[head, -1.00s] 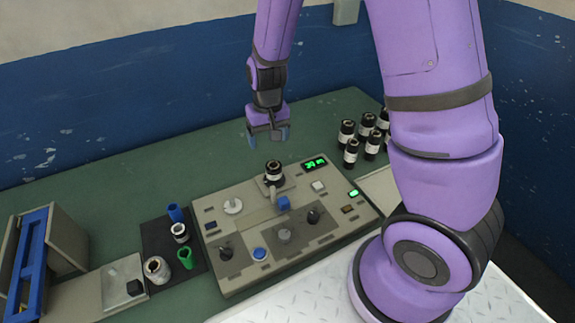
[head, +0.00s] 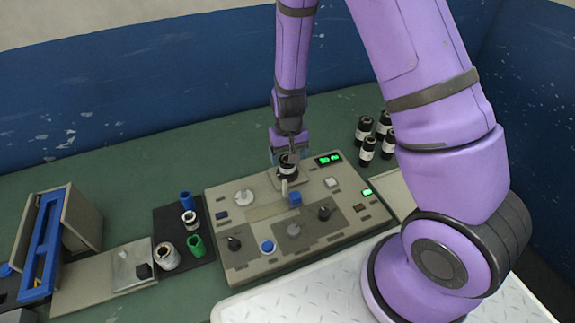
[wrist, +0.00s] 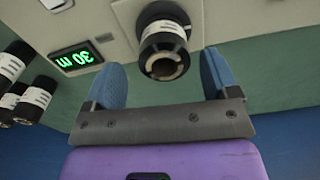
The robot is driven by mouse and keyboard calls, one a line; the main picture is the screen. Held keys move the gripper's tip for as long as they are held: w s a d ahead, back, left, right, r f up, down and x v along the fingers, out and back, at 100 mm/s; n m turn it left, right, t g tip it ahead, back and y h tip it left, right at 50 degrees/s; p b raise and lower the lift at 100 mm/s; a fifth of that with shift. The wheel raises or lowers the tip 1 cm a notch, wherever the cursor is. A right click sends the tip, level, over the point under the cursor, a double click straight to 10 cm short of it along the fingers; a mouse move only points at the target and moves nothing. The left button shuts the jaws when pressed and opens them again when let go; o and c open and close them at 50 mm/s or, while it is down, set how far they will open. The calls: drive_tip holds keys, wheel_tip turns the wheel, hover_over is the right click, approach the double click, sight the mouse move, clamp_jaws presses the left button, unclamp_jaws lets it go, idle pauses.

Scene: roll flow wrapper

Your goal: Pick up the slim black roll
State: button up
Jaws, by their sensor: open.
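A black roll with a white label band (head: 287,169) stands upright on the back part of the control panel. In the wrist view the roll (wrist: 164,48) shows end-on with a pale hollow core, in the gap between the fingertips. My gripper (head: 288,154) is open right at the roll, with one blue-padded finger on each side. In the wrist view the gripper (wrist: 160,72) shows visible space between each finger and the roll. More black rolls with white labels (head: 367,150) stand in a group to the right, partly hidden by my arm.
The grey control panel (head: 240,222) carries knobs, buttons and a green display (head: 329,158). A dark mat (head: 168,224) with blue, white and green cylinders lies to its left. A blue-railed frame (head: 42,240) stands at far left. The green table behind is clear.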

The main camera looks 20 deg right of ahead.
sight(287, 160)
drive_tip(key=shift+a+f, duration=0.15)
drive_tip(key=shift+f, duration=0.9)
drive_tip(key=shift+a+f, duration=0.1)
drive_tip(key=shift+f, duration=0.95)
drive_tip(key=c, duration=1)
